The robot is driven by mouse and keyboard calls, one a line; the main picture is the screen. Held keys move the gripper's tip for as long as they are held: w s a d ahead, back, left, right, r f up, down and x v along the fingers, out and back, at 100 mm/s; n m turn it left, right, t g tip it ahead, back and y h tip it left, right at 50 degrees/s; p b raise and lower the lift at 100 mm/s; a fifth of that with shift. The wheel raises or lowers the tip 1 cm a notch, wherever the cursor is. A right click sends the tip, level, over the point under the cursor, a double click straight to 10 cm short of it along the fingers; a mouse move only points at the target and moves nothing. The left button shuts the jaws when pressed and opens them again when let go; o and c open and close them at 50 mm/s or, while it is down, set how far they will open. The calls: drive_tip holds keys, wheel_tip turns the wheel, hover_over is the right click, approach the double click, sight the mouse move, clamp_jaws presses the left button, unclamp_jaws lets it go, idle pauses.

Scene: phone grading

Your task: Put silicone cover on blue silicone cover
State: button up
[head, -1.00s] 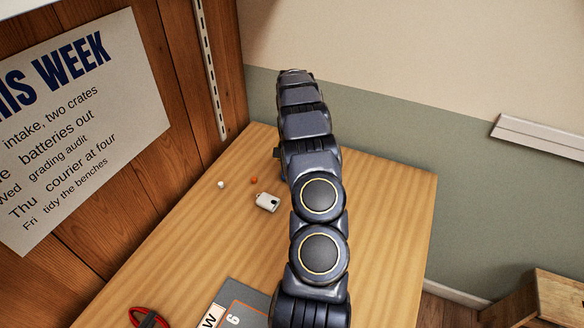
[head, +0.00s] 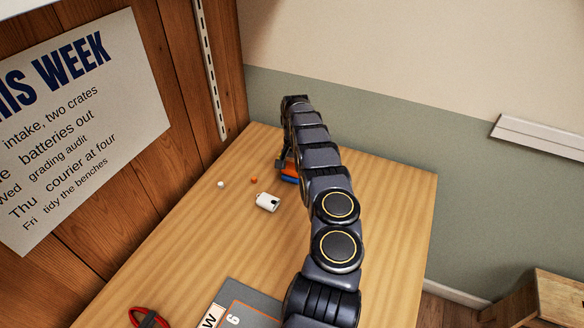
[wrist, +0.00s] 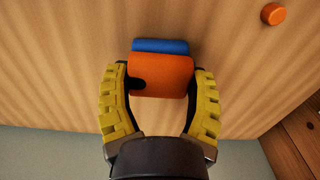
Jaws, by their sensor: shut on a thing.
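In the wrist view an orange silicone cover (wrist: 168,72) with a dark notch at its left side lies between the yellow-padded fingers of my gripper (wrist: 160,78). The fingers are shut on its two sides. A blue silicone cover (wrist: 160,46) shows as a strip past the orange cover's far edge; the rest of it is hidden beneath or behind the orange one. I cannot tell whether the two touch. In the head view the covers show only as a small orange and blue patch beside my arm, mostly hidden by it.
A white cover-like piece (head: 267,202) with a dark notch lies on the wooden table (head: 200,250). A small orange piece (head: 254,180) and a small white piece (head: 221,184) lie left of my arm. A red coil (head: 148,318) and a grey board (head: 243,308) are at the near edge.

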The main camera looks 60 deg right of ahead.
sight(292, 167)
drive_tip(key=shift+f, duration=0.1)
drive_tip(key=o, duration=1)
wheel_tip(292, 167, up, 12)
drive_tip(key=shift+r, duration=0.1)
